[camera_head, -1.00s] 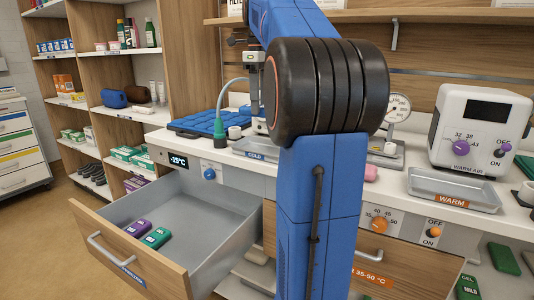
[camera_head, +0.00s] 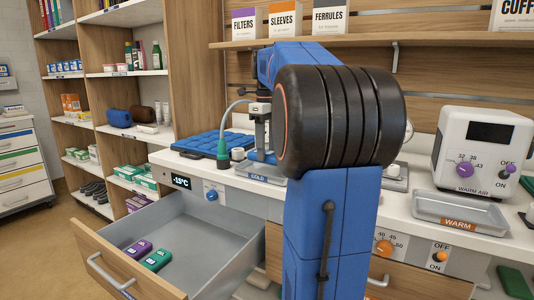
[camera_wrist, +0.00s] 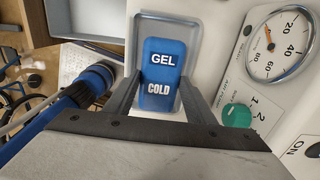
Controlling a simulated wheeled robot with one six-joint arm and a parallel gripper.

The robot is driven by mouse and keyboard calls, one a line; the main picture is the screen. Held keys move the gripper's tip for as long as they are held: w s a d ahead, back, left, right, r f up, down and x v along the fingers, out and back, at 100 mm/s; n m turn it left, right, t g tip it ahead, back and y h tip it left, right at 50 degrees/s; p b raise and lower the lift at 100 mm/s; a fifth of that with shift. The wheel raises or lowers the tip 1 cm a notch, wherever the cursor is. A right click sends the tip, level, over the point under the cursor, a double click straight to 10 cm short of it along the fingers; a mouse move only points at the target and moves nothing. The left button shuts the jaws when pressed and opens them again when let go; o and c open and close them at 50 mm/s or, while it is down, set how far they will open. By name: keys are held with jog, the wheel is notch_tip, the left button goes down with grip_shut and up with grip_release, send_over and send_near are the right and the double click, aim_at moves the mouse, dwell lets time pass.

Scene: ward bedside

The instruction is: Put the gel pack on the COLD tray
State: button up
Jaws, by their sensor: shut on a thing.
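In the wrist view a blue gel pack (camera_wrist: 160,72) lettered GEL and COLD sits between the two fingers of my gripper (camera_wrist: 161,88). The gripper is shut on it. A grey rimmed tray (camera_wrist: 193,27) lies beneath and around the pack in that view; I cannot tell whether the pack touches it. In the head view the COLD tray (camera_head: 250,177) is on the counter left of my arm, partly hidden. My gripper (camera_head: 263,138) is above it there, its fingertips hard to make out.
An open drawer (camera_head: 205,240) holds a purple pack (camera_head: 138,249) and a green pack (camera_head: 157,260). A blue ridged mat (camera_head: 208,145) lies left of the COLD tray. The WARM tray (camera_head: 462,228) and a warm-air unit (camera_head: 480,150) are right. A dial gauge (camera_wrist: 275,45) stands close beside the gripper.

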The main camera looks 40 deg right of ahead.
aim_at(267, 153)
jog(key=shift+f, duration=0.7)
jog(key=shift+f, duration=0.65)
jog(key=o, duration=1.2)
jog(key=shift+r, duration=0.15)
notch_tip(267, 153, up, 13)
